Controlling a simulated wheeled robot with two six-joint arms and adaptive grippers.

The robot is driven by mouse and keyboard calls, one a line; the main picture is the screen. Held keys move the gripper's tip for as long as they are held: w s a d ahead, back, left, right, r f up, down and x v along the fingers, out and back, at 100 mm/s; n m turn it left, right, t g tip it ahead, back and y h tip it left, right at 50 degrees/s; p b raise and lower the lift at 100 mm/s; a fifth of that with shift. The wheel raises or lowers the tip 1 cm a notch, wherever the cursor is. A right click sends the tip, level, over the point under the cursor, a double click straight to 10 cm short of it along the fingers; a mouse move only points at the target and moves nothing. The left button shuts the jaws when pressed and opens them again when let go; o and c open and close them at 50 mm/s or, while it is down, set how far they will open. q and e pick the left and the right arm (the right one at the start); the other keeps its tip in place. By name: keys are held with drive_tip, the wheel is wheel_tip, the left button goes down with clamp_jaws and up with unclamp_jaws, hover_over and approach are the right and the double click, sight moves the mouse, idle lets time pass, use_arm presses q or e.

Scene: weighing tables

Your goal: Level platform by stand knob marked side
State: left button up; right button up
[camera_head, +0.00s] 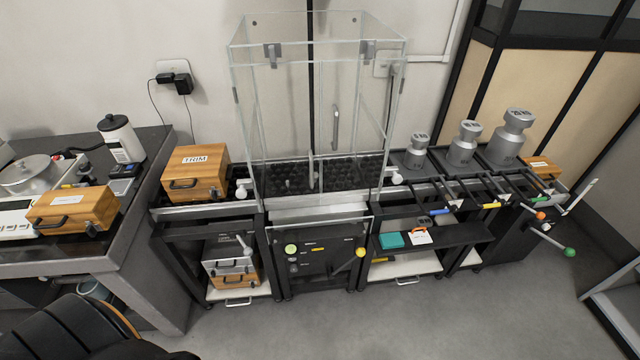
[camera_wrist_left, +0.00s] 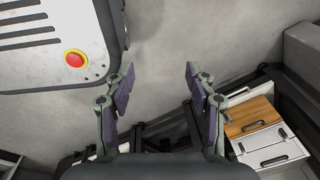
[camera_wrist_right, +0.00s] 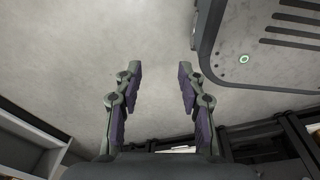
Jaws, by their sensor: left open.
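A weighing stand has a tall glass enclosure (camera_head: 318,120) over a dark, studded platform (camera_head: 322,176) in the head view. A white knob (camera_head: 241,190) sits at its left side and another white knob (camera_head: 397,178) at its right. A front panel (camera_head: 312,262) below carries small dials and a yellow-ended lever (camera_head: 360,253). Any level mark or tilt is too small to tell. My left gripper (camera_wrist_left: 160,75) is open and empty over the floor in the left wrist view. My right gripper (camera_wrist_right: 158,72) is also open and empty over the floor. Neither shows in the head view.
A wooden TRIM box (camera_head: 195,172) stands left of the enclosure. Several grey weights (camera_head: 462,144) stand on the right rail, with coloured-handled levers in front. A teal box (camera_head: 391,240) lies on the lower shelf. A side table (camera_head: 120,230) stands left.

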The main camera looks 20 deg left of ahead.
sight(293, 259)
idle(0.4)
